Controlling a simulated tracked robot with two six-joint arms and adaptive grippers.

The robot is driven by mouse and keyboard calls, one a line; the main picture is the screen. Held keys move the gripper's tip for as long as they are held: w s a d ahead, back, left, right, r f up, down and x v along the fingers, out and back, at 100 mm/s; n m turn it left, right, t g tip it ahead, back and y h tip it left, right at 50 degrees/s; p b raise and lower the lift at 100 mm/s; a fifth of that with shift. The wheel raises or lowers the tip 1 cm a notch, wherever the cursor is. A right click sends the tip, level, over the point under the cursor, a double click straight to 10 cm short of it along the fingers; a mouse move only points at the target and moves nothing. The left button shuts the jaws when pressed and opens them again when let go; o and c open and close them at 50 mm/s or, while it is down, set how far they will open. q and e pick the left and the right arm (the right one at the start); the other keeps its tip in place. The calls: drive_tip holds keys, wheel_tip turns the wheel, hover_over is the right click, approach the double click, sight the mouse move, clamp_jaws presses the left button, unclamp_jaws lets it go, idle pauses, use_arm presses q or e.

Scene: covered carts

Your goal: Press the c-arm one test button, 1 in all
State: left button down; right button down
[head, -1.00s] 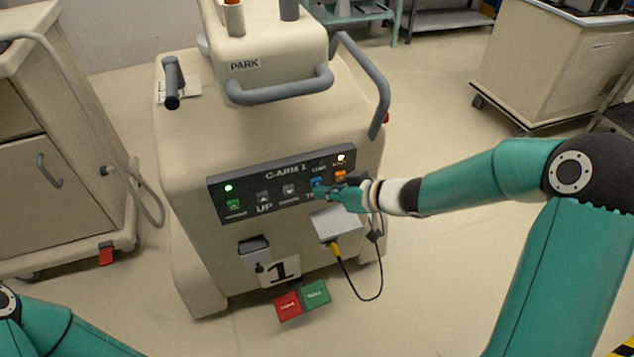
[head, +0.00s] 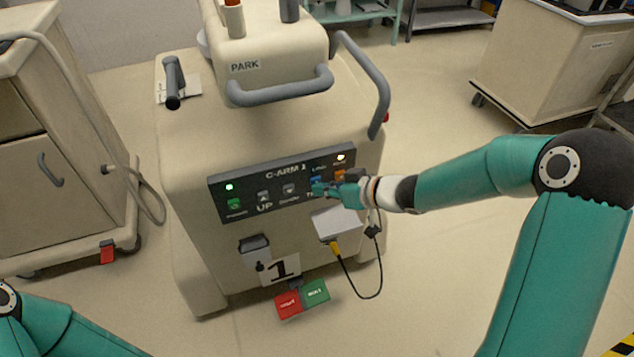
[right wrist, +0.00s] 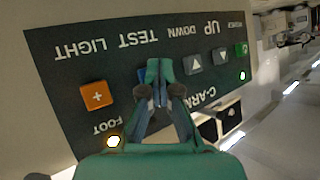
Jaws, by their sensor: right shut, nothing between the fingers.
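The C-arm 1 cart carries a dark control panel (head: 235,206) on its front, with a row of buttons. The blue test button (head: 316,181) is right of the middle; in the right wrist view only a blue sliver (right wrist: 142,75) shows, beside the word TEST. My right gripper (head: 318,189) is shut and empty, with its fingertips at the blue button. In the right wrist view the fingertips (right wrist: 158,70) cover most of that button. I cannot tell whether they touch it or whether it is pushed in. My left gripper is out of view; only part of the left arm shows.
Left of the blue button are grey down (head: 289,189) and up (head: 263,197) buttons and a green button (head: 234,204). The orange button (right wrist: 97,95) is close beside the fingers. A grey handle (head: 280,92) juts out above. A cable (head: 357,293) hangs below.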

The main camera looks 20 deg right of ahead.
drive_tip(key=shift+w, duration=0.1)
idle(0.4)
drive_tip(key=shift+s, duration=0.95)
drive_tip(key=shift+s+b, duration=0.35)
drive_tip(key=shift+s, duration=2.15)
